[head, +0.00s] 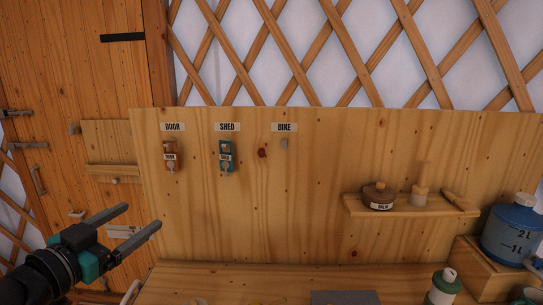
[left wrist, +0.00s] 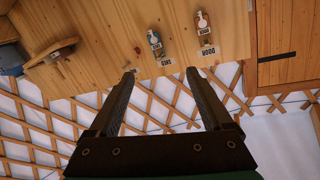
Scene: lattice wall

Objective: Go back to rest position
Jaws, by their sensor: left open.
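My left gripper (head: 143,220) is open and empty at the lower left in the head view, in front of the wooden board (head: 320,190) and apart from it. In the left wrist view its two fingers (left wrist: 160,82) are spread with nothing between them. An orange key tag (head: 170,157) hangs under the DOOR label, and a blue key tag (head: 226,157) hangs under the SHED label. Both tags also show in the left wrist view, the orange one (left wrist: 204,28) and the blue one (left wrist: 155,42). The peg (head: 284,143) under the BIKE label holds no tag. My right gripper is not in view.
A small shelf (head: 410,207) on the board holds a brown pot (head: 378,195) and wooden items. A blue container (head: 511,229) stands on a wooden box at the right. A white and green bottle (head: 444,288) stands on the worktop. A wooden door (head: 80,70) is at the left.

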